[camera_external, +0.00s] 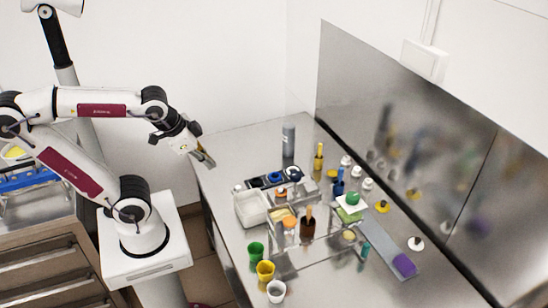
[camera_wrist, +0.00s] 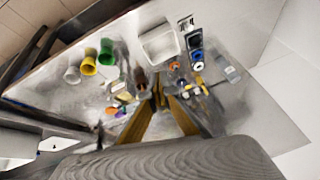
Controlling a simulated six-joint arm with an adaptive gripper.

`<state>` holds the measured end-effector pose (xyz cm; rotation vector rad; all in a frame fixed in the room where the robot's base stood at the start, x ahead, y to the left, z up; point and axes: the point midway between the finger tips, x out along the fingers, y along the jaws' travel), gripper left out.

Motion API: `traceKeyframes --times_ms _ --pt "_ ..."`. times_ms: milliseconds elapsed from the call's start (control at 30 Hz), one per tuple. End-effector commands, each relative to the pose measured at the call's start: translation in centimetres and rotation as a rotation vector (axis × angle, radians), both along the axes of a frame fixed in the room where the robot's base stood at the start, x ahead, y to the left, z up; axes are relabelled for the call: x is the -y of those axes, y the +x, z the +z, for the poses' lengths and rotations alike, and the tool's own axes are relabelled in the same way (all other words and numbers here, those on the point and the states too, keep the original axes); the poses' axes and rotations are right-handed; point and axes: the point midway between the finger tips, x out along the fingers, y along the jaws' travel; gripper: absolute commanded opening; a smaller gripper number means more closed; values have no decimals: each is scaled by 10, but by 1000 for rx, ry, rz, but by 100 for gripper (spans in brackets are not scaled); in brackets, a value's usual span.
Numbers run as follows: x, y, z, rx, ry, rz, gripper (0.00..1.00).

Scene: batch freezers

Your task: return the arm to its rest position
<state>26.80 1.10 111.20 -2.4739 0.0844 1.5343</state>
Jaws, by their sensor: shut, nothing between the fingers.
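My gripper (camera_external: 207,160) hangs at the end of my raised arm in the external view, just off the left edge of the steel table (camera_external: 225,150). It points down and to the right, well above the table and apart from every item. In the wrist view the two fingers of my gripper (camera_wrist: 158,92) come together at their tips. The gripper is shut and nothing is held in it. My arm is bent at the elbow, with its base on a white pedestal to the left of the table.
The table carries a white bin (camera_external: 251,209), green (camera_external: 256,251), yellow (camera_external: 265,271) and white cups (camera_external: 276,291), a grey bottle (camera_external: 288,141) and a purple block (camera_external: 404,265). A steel back panel (camera_external: 350,90) stands behind. The table's far left corner is clear.

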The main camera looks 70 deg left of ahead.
Motion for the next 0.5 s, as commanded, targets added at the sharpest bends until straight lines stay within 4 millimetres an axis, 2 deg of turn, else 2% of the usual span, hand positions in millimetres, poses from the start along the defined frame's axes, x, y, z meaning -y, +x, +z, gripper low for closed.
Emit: traceKeyframes --times_ms 200,500 --pt "7 -20 1 25 -133 135 0" --pt "11 -25 1 31 -170 170 0"
